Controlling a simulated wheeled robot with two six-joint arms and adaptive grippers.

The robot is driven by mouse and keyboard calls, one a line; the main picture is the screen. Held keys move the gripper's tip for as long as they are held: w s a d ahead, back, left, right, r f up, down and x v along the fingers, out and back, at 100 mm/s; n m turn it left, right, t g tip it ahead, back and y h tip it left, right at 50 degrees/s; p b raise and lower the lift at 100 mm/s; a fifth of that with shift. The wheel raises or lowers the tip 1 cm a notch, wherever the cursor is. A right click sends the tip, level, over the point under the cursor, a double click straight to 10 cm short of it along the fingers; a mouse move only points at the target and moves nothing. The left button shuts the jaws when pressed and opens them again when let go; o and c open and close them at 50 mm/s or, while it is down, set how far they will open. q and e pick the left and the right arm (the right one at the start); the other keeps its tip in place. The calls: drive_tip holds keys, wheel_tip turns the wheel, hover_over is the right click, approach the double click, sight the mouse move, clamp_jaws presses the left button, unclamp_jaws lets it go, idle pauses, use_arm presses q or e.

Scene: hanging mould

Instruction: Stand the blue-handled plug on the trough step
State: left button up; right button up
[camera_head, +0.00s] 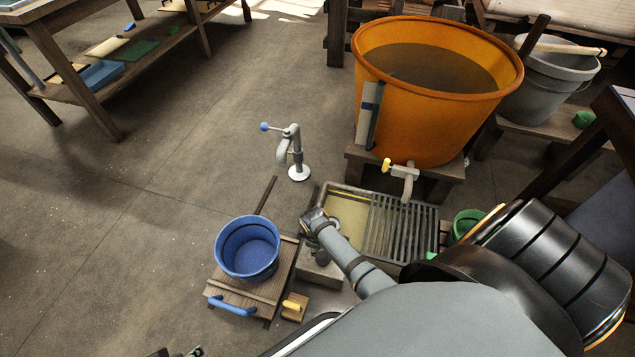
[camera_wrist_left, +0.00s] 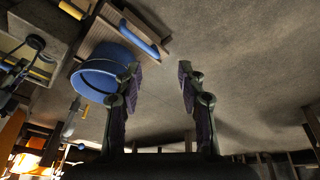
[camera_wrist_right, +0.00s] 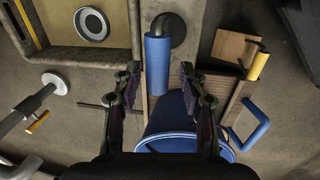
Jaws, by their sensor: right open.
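A blue-handled plug (camera_wrist_right: 158,65) shows in the right wrist view, with a blue cylindrical grip and a dark bent stem end. It is over the grey step (camera_wrist_right: 185,12) at the edge of the trough (camera_head: 345,215). My right gripper (camera_wrist_right: 158,76) is open, its fingers on either side of the blue grip with gaps visible. I cannot tell whether the plug's base touches the step. My left gripper (camera_wrist_left: 161,75) is open and empty, above bare floor.
A blue bucket (camera_head: 247,250) and a blue bar handle (camera_head: 231,305) are on a wooden stand beside the trough. A yellow-handled piece (camera_head: 291,305) sits nearby. A pump-like post (camera_head: 297,160) stands behind. An orange tub (camera_head: 420,120) with a tap stands behind the trough.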

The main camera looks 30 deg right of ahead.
use_arm(q)
wheel_tip(320, 180, up, 4)
drive_tip(key=a+r+g+p, duration=0.1)
drive_tip(key=a+g+p, duration=0.1)
drive_tip(key=p, duration=0.2)
use_arm(e)
wheel_tip(320, 180, up, 12)
drive_tip(key=s+a+p, duration=0.1)
drive_tip(key=p, duration=0.1)
use_arm(q)
wheel_tip(320, 180, down, 8)
drive_tip(key=a+y, duration=0.1)
drive_tip(key=shift+s+r, duration=0.2)
drive_tip(key=shift+r, duration=0.05)
use_arm(e)
drive_tip(key=s+d+m, duration=0.1)
drive_tip(key=s+m, duration=0.6)
drive_tip(key=s, duration=0.5)
drive_tip(key=shift+f+m+y, duration=0.3)
drive_tip(key=shift+y, duration=0.1)
use_arm(q)
drive_tip(key=shift+s+a, duration=0.1)
